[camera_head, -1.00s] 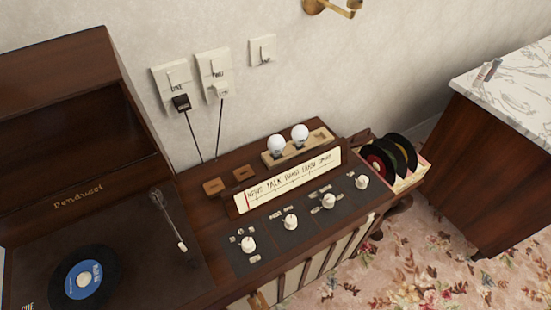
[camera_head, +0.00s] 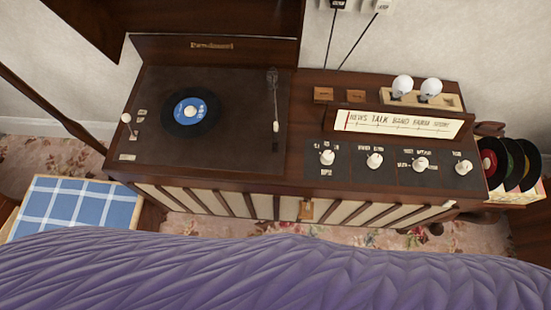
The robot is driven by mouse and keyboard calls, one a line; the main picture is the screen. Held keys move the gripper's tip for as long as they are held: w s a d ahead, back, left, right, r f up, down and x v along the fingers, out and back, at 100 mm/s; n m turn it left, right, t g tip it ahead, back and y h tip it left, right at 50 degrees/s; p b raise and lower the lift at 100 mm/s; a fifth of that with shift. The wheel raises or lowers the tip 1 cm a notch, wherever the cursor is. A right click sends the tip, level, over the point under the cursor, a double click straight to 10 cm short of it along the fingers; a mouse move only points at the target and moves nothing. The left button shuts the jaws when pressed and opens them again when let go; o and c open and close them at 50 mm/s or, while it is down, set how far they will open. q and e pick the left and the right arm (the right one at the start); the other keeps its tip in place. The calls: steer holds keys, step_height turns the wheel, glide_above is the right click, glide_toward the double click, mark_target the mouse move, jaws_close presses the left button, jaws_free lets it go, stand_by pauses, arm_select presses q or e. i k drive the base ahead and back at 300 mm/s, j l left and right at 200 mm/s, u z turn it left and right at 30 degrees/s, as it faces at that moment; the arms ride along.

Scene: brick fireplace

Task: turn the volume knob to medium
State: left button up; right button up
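A wooden radio and record player cabinet (camera_head: 240,180) spans the view. On its dark right-hand panel stand several cream knobs in a row: the leftmost knob (camera_head: 327,157), a second knob (camera_head: 374,160), a third knob (camera_head: 421,164) and the rightmost knob (camera_head: 463,167). Small labels sit around them, but I cannot read them well enough to tell which is the volume knob. Another pale knob (camera_head: 126,118) is at the left of the turntable deck. Neither of my grippers shows in the head view.
A blue record (camera_head: 190,111) lies on the turntable beside the tonearm (camera_head: 274,105). A tuning dial (camera_head: 400,122), two white bulbs (camera_head: 402,84) and a record rack (camera_head: 528,190) are at right. A purple quilted surface (camera_head: 270,270) fills the near foreground. A blue checked cloth (camera_head: 75,210) is at left.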

mark_target(419, 164)
steer(key=z, duration=1.45)
